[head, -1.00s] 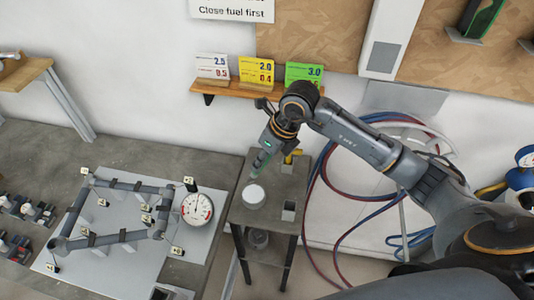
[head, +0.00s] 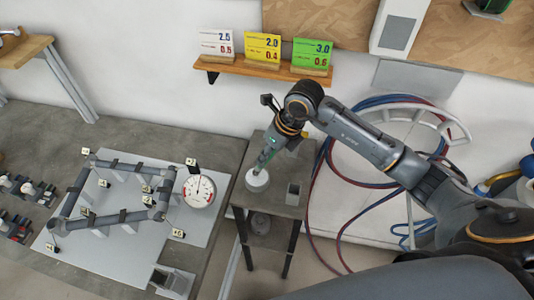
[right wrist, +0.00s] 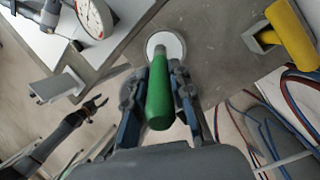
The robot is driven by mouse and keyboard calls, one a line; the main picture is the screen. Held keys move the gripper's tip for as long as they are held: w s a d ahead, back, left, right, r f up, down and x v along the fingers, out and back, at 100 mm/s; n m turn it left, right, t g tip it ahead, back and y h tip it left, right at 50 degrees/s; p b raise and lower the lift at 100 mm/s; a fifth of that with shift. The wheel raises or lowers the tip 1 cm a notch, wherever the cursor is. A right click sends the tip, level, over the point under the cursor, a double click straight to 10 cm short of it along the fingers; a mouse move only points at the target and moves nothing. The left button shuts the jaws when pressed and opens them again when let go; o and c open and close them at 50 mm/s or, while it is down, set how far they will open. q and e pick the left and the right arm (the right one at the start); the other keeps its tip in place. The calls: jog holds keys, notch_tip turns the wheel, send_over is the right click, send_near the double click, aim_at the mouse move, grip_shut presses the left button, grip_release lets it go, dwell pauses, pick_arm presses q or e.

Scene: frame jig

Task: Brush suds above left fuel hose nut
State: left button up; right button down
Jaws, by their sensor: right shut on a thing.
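My right gripper (head: 267,158) is shut on the green handle of a brush (right wrist: 159,98). The brush points down at a round white pot (head: 257,181) on the small grey stand. Its lower end is at the pot's mouth; the bristles are hidden. The pot also shows in the right wrist view (right wrist: 166,46). Blue and red hoses (head: 333,150) hang at the wall to the right of the stand. I cannot make out the left fuel hose nut. My left gripper (right wrist: 96,103) shows small at the left in the right wrist view, and its jaws are unclear.
A frame of grey tubes (head: 66,208) with a dial gauge (head: 199,191) lies on the workbench at left. A yellow object (right wrist: 292,32) stands near the pot. A shelf (head: 262,70) with number cards is behind. A blue-and-yellow fitting (head: 528,168) is at the right edge.

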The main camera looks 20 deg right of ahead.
jog(key=shift+f, duration=0.3)
dwell(0.5)
jog(key=shift+s+f+b, duration=0.1)
jog(key=shift+f+b, duration=0.25)
jog(key=shift+b, duration=0.35)
dwell(1.3)
jog(key=shift+r+p, duration=0.55)
jog(key=shift+r, duration=0.35)
jog(key=shift+r+p, duration=1.5)
jog(key=shift+r, duration=1.25)
jog(key=shift+f, duration=0.1)
